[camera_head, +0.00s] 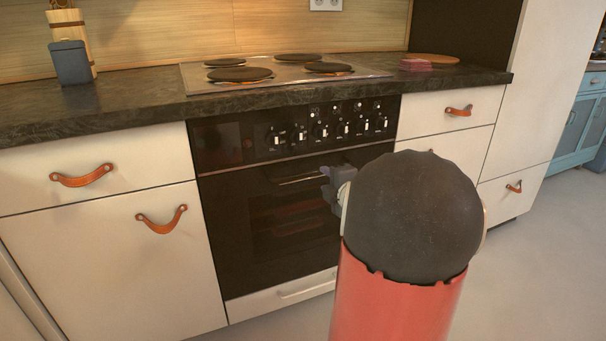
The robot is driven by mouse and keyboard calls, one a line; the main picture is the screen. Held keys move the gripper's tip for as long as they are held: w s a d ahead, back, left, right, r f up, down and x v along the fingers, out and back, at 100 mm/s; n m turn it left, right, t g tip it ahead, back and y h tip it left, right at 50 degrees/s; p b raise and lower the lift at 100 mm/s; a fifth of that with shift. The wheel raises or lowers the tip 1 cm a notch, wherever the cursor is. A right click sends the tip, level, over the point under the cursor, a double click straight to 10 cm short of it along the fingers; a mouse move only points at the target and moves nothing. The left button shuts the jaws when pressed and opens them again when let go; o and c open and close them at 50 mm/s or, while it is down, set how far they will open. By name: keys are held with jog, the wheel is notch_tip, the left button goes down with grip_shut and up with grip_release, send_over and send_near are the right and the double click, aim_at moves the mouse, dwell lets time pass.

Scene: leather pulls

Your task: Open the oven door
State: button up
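The black oven door (246,228) is below the knob panel in the middle of the view and looks closed. Its dark glass shows reddish reflections or rack lines. A thin metallic door handle (296,180) runs across the upper part, and its right end is hidden by my gripper and arm. My gripper (327,174) is a small grey shape at the right part of the handle, close in front of the door. My dark, rounded arm link hides most of it. I cannot tell whether its fingers touch the handle or are open or shut.
Several knobs line the control panel (310,131) above the door. The cooktop (286,70) and dark countertop (110,95) lie above it. White cabinets with leather pulls flank the oven. Free floor (545,260) lies at right.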

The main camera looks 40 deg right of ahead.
aim_at(317, 173)
jog(key=x, duration=0.7)
jog(key=shift+w+f, duration=0.1)
jog(key=shift+w, duration=0.2)
grip_shut()
